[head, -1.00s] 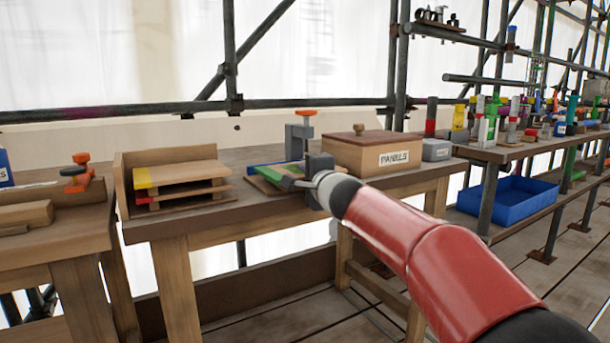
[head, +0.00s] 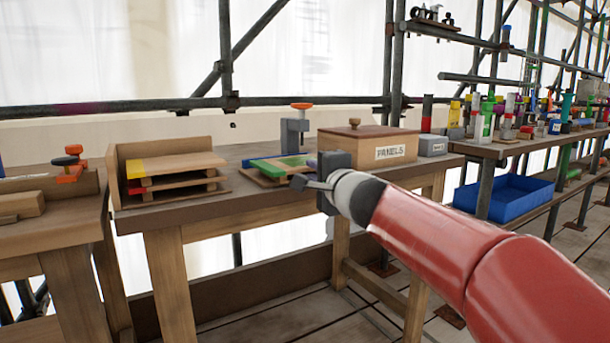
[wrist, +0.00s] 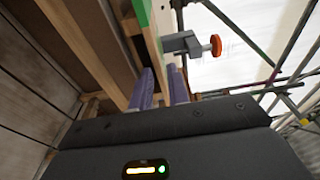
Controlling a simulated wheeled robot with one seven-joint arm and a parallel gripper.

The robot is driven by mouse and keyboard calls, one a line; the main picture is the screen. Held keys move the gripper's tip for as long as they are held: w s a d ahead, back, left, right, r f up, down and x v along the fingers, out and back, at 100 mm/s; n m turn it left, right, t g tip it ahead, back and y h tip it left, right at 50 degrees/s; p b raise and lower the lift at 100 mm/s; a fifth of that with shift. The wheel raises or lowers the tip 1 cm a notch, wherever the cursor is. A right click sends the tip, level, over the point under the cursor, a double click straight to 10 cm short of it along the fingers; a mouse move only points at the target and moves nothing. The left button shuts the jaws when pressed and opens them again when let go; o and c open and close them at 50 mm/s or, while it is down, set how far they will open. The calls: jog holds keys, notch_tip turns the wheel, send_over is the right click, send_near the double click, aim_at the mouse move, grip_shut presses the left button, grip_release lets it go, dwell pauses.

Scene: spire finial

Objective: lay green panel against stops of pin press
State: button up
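The green panel (head: 290,161) lies on the pin press, on the bench left of the panels box. It shows in the wrist view as a green strip (wrist: 143,12) at the top. The pin press has a grey upright clamp (head: 291,134) with an orange handle, also seen in the wrist view (wrist: 183,43). Whether the panel touches the stops cannot be told.
A lidded wooden box marked PANELS (head: 370,147) stands right of the press, with a small grey box (head: 432,146) beyond. A wooden rack (head: 176,175) with yellow- and red-ended panels is on the left. A blue bin (head: 515,198) sits on a lower shelf at right.

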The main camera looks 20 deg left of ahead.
jog(key=v, duration=0.4)
jog(key=shift+s+d, duration=0.1)
jog(key=shift+s, duration=0.05)
jog(key=s+d+f+n+g+h, duration=0.4)
jog(key=s+d+f+h, duration=0.2)
jog(key=s+d+f, duration=0.8)
jog(key=s+d+f+n+g+h, duration=0.3)
jog(key=s+d+f+n+h, duration=0.2)
jog(key=s+d+f, duration=0.9)
jog(key=d+h, duration=0.1)
jog(key=d, duration=0.3)
jog(key=shift+s+n+g, duration=0.3)
jog(key=shift+s+g, duration=0.1)
